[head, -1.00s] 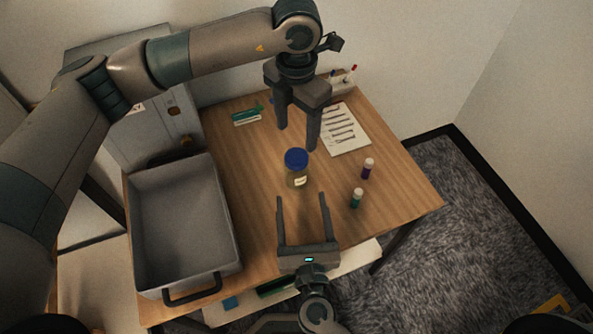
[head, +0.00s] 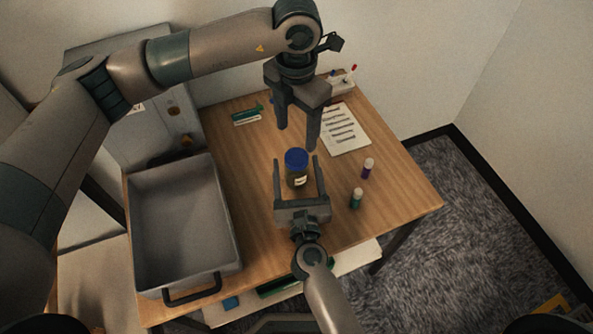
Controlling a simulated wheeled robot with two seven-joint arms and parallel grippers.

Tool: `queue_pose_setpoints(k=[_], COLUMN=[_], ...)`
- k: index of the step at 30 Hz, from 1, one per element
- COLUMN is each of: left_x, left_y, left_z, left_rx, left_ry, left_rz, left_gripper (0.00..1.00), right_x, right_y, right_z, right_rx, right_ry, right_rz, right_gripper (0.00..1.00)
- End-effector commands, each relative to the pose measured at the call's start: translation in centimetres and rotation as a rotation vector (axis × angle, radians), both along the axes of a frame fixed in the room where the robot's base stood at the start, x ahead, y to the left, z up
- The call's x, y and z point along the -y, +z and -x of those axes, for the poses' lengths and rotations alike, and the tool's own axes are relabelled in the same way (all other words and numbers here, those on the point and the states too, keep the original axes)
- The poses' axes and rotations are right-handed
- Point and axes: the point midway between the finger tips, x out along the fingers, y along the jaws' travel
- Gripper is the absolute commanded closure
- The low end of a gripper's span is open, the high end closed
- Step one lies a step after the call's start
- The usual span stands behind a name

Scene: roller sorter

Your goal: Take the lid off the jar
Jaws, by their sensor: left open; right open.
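The jar (head: 297,179) stands upright on the wooden table with its blue lid (head: 296,157) on top. The jar body looks clear or yellowish with a pale label, and its lower part shows between the fingers of my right gripper. My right gripper (head: 296,164) is open, with one finger on each side of the jar; I cannot tell whether they touch it. My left gripper (head: 297,138) is open and empty, pointing down above and just behind the lid, apart from it.
A grey bin (head: 184,222) with a handle stands at the left of the table (head: 258,220). Two small vials, one purple (head: 367,169) and one green (head: 355,199), stand right of the jar. A printed sheet (head: 342,130) and a green stapler-like item (head: 247,114) lie at the back.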

Motion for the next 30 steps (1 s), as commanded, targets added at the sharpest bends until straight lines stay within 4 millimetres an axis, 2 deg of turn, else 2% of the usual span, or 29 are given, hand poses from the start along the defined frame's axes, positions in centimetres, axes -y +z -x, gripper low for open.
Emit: queue_pose_setpoints(k=[4,9,13,23,30], left_x=[0.00,0.00,0.00,0.01,0.02], left_y=[0.00,0.00,0.00,0.01,0.02], left_z=[0.00,0.00,0.00,0.00,0.01], left_rx=[0.000,0.000,0.000,0.000,0.001], left_ry=[0.000,0.000,0.000,-0.104,-0.381], left_rz=[0.000,0.000,0.000,0.000,-0.001], left_gripper=[0.41,0.41,0.41,0.41,0.41], right_x=[0.00,-0.01,-0.01,-0.01,-0.01], right_y=[0.01,0.01,0.01,0.01,0.01], right_z=[0.01,0.01,0.02,0.03,0.03], right_rx=[0.000,0.000,0.000,0.000,0.000], right_ry=[0.000,0.000,0.000,0.000,0.000], right_rz=[0.000,0.000,0.000,0.000,0.000], right_gripper=[0.31,0.72,1.00,1.00,1.00])
